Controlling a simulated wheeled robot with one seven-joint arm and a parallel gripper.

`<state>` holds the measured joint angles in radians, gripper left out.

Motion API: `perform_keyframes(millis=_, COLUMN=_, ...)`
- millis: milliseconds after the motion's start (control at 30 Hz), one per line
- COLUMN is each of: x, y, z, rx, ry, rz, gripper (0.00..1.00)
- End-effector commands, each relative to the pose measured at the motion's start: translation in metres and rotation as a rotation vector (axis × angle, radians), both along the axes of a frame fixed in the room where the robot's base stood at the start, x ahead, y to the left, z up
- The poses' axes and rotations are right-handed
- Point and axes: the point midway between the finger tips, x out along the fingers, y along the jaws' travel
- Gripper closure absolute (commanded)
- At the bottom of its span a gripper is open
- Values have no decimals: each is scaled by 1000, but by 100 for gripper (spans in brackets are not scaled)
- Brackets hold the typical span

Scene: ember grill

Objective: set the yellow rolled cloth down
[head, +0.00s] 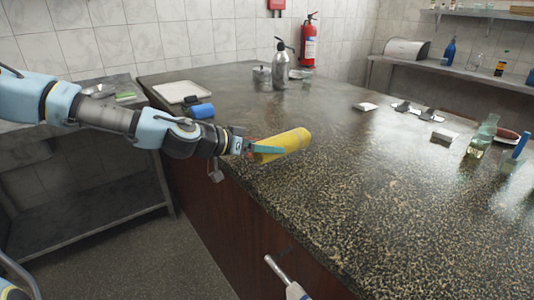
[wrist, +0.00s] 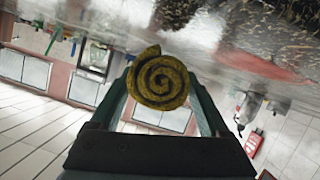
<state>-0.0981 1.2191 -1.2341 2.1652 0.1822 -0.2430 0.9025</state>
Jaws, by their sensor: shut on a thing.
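The yellow rolled cloth (head: 286,144) is in my gripper (head: 252,148), near the front left edge of the dark speckled counter (head: 330,195) in the head view. The roll lies roughly level, its far end pointing right and slightly up in the picture. In the wrist view the spiral end of the yellow rolled cloth (wrist: 158,78) sits between the two fingers of my gripper (wrist: 165,95), which are shut on it. I cannot tell whether the roll touches the counter or hangs just above it.
A blue roll (head: 201,111) and a white tray (head: 180,91) lie behind my gripper. A metal bottle (head: 280,68) and a small pot (head: 262,75) stand at the back. A glass bottle (head: 482,137) stands at the right. The counter's middle is clear.

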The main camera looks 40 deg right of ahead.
Motion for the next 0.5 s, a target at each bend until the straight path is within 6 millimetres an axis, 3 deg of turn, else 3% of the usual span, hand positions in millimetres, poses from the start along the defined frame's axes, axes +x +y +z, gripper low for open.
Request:
perform_keyframes(millis=200, x=0, y=0, z=-24, rx=0, ry=2, rz=0, gripper=78)
perform_keyframes(millis=500, x=0, y=0, z=-27, rx=0, ry=0, rz=0, gripper=78)
